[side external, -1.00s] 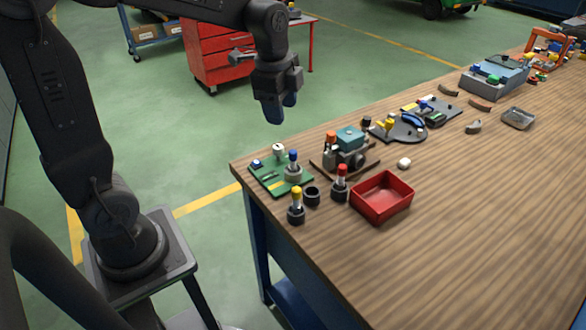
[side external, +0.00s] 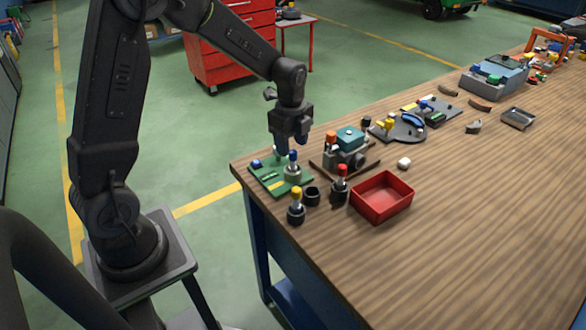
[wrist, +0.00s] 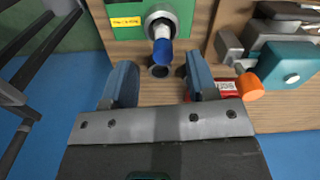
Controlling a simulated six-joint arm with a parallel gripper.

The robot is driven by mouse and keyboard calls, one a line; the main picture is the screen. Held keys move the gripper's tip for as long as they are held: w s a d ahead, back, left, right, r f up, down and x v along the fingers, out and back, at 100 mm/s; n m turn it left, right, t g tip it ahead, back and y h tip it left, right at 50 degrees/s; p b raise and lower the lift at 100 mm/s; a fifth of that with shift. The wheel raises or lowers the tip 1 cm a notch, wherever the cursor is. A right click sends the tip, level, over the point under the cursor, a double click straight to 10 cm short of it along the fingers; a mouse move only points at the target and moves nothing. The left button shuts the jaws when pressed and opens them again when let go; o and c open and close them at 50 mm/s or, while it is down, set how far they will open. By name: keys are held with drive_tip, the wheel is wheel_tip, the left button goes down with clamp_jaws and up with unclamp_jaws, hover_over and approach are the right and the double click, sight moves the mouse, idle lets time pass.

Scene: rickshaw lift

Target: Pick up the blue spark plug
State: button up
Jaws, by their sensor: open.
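The blue spark plug (side external: 293,157) stands upright in a grey socket on a green board (side external: 268,182) at the table's near left corner. In the wrist view its blue cap (wrist: 163,52) lies just beyond the fingertips, roughly centred between them. My gripper (side external: 290,145) is open and empty, with its fingers pointing down just above and behind the plug. In the wrist view both blue-grey fingers of the gripper (wrist: 160,78) stand apart. They do not appear to touch the plug.
An engine block with a teal top (side external: 349,138) is close on the right. The right foreground tabletop is clear.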

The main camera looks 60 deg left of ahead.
sight(294, 151)
drive_tip(key=f, duration=0.5)
drive_tip(key=shift+w+d+f, duration=0.1)
drive_tip(key=shift+w, duration=0.1)
clamp_jaws()
idle(0.4)
drive_tip(key=shift+r, duration=0.7)
wheel_tip(294, 151, up, 3)
drive_tip(key=shift+f, duration=0.2)
drive_tip(key=s+a+r, duration=0.7)
drive_tip(key=a, duration=0.2)
drive_tip(key=shift+a, duration=0.15)
